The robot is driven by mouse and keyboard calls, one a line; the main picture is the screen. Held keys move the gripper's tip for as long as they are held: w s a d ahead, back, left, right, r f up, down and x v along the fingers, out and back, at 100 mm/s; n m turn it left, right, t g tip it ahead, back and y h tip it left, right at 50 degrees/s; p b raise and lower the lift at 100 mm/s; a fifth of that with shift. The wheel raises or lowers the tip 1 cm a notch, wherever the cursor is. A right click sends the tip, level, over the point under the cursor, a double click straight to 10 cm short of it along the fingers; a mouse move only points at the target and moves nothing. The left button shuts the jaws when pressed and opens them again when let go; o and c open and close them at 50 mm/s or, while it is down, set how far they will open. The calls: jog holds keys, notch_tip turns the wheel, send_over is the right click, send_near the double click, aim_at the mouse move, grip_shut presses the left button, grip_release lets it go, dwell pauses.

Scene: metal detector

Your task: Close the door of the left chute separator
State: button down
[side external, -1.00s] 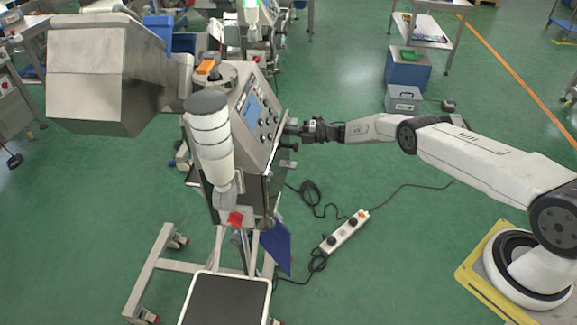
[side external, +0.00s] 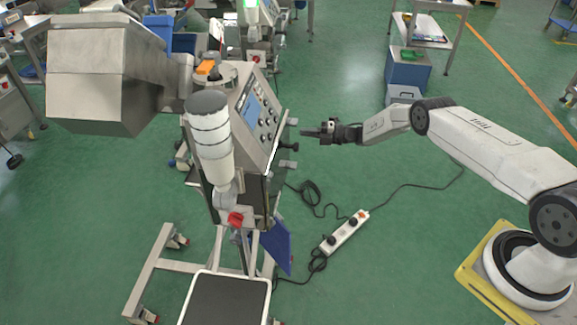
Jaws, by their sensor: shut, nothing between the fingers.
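The metal detector (side external: 247,115) stands left of centre, with a slanted control panel and a blue screen. Black knobs and metal brackets (side external: 288,146) stick out from its right side. The chute separator's door cannot be made out clearly from this angle. My gripper (side external: 306,133) is shut and empty, a short way to the right of these knobs and brackets, pointing left at about their height. A gap shows between the fingertips and the machine.
A power strip (side external: 345,232) and black cables lie on the floor below my arm. A blue plate (side external: 277,246) hangs under the machine. A blue box (side external: 408,69) stands at the back right. The green floor between my base and the machine is mostly free.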

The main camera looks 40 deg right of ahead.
jog(key=shift+v, duration=1.15)
jog(key=shift+r, duration=0.1)
jog(key=s+d+r+n+g+h, duration=0.2)
jog(key=s+r+n+g+h, duration=0.3)
jog(key=n, duration=1.2)
jog(key=shift+s+r+g+h, duration=0.4)
jog(key=shift+s+r+h, duration=0.45)
jog(key=shift+r, duration=0.65)
jog(key=shift+w, duration=0.2)
jog(key=w+a+r+x, duration=0.1)
jog(key=x, duration=1.2)
jog(key=shift+w+r, duration=0.2)
jog(key=shift+r, duration=0.25)
